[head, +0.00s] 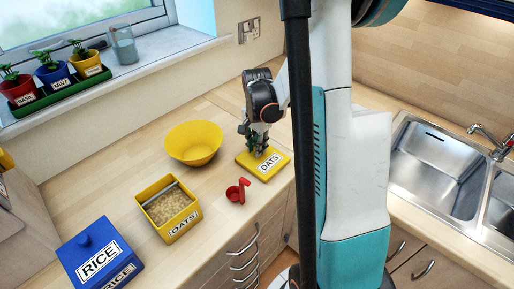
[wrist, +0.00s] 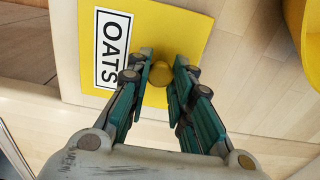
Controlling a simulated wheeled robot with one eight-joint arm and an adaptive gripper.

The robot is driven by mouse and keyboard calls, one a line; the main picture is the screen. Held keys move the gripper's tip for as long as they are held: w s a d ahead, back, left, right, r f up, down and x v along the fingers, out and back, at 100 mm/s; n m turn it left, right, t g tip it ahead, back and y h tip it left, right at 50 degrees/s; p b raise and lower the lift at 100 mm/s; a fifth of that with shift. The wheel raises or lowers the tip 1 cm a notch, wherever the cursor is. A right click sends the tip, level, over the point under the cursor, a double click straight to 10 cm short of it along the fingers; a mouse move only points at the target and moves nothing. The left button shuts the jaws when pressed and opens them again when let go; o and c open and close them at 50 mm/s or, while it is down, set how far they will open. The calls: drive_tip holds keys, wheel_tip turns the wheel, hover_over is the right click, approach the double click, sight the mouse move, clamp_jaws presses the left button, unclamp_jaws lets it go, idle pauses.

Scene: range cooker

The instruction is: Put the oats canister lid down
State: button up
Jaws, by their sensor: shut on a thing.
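The oats canister lid (head: 277,172) is a flat yellow square with a white OATS label, at or just above the wooden worktop in the head view; I cannot tell if it touches. It also shows in the wrist view (wrist: 188,40), with its round yellow knob (wrist: 160,74). My gripper (head: 259,150) is above the lid, its green fingers (wrist: 161,85) shut on the knob from both sides. The open oats canister (head: 182,229), yellow and full of oats, stands on the worktop to the lower left of the lid.
A yellow bowl (head: 193,140) is left of the lid. A red measuring scoop (head: 237,191) lies between the lid and the canister. A blue rice canister (head: 98,258) stands at the lower left. The sink (head: 437,165) is at the right.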

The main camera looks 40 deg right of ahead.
drive_tip(key=shift+f, duration=0.1)
drive_tip(key=o, duration=1)
drive_tip(key=shift+f, duration=0.1)
drive_tip(key=shift+c, duration=0.2)
wheel_tip(320, 180, up, 12)
drive_tip(key=p, duration=0.3)
